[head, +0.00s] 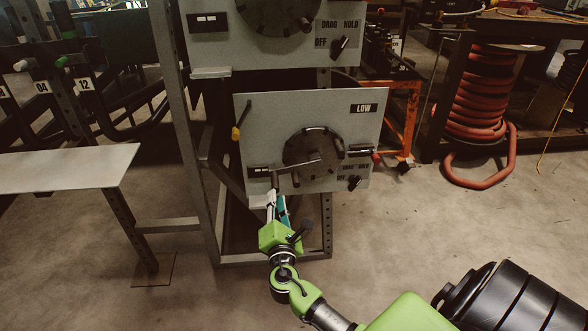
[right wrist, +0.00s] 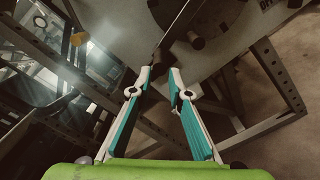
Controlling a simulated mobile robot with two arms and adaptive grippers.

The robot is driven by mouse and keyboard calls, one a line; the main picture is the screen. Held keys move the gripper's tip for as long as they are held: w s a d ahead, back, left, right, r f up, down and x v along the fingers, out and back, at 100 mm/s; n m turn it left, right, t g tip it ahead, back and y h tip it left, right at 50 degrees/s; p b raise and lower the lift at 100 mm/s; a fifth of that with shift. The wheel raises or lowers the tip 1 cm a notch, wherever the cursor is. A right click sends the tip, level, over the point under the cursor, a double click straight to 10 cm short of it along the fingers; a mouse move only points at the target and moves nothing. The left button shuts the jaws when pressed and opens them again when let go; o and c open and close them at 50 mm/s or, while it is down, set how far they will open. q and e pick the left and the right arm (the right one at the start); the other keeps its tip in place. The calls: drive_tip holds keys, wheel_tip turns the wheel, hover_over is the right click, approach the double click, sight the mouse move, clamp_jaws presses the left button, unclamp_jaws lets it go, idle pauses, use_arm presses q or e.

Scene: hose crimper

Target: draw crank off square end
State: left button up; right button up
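The lower grey panel (head: 262,125), marked LOW, carries a dark round disc (head: 300,150). A thin grey crank arm (head: 298,166) runs from near the disc's middle down to the left. Its far end is close to the tips of my right gripper (head: 275,193); that end is too small to make out. A thin dark bar and part of the disc (right wrist: 215,18) show beyond the tips. The square end is not clearly visible. My left gripper is out of view.
A yellow-handled lever (head: 236,132) is at the panel's left, and a red-ended bar (head: 376,158) at its right. A switch knob (head: 354,182) is below right. A metal frame (head: 185,130) stands at left, beside a pale table (head: 70,167). A red hose coil (head: 480,100) stands at right.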

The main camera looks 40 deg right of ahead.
drive_tip(key=v, duration=1.2)
